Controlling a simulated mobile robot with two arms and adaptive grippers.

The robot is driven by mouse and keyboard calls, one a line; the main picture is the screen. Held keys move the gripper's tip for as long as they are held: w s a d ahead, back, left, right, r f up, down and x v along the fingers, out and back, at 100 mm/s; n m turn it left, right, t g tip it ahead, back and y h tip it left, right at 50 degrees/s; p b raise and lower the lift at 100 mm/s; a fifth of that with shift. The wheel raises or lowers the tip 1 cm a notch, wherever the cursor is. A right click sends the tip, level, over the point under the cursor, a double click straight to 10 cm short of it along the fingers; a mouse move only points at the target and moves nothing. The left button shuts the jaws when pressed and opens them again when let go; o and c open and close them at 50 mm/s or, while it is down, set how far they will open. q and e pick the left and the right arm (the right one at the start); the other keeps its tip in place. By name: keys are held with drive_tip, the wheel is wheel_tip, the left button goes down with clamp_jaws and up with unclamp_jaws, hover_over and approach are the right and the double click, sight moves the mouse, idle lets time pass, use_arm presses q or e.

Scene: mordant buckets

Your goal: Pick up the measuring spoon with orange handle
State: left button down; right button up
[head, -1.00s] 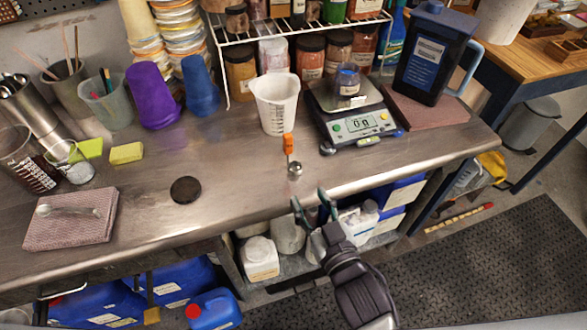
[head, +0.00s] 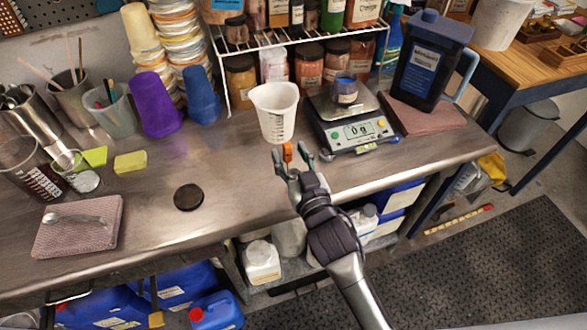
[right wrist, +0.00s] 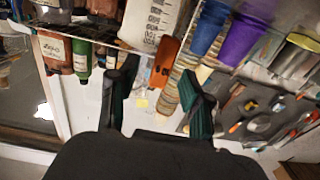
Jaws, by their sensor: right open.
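The orange handle (head: 287,151) of the measuring spoon shows just past my right gripper's fingertips, in front of the white measuring cup. The spoon's metal bowl is hidden behind the gripper. My right gripper (head: 292,161) is open, its fingers on either side of the handle as seen from the head. In the right wrist view the orange handle (right wrist: 166,62) lies between the two dark green fingers (right wrist: 157,88), apart from both. My left gripper is not in view.
The white measuring cup (head: 275,112) stands just behind the handle. A scale (head: 355,133) holding a small jar is to its right. A black lid (head: 188,197) lies to the left. A folded pink cloth (head: 78,228) bears another spoon. The steel counter between is clear.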

drive_tip(key=shift+x, duration=1.2)
drive_tip(key=shift+s, duration=0.1)
clamp_jaws()
drive_tip(key=shift+r, duration=0.4)
drive_tip(key=r, duration=0.3)
drive_tip(key=shift+d+r, duration=0.4)
drive_tip(key=w+d+r+b, duration=0.1)
drive_tip(key=w+d+r, duration=0.2)
drive_tip(key=d+r, duration=0.3)
drive_tip(key=d, duration=0.4)
drive_tip(key=shift+d+r, duration=0.2)
drive_tip(key=shift+d, duration=0.1)
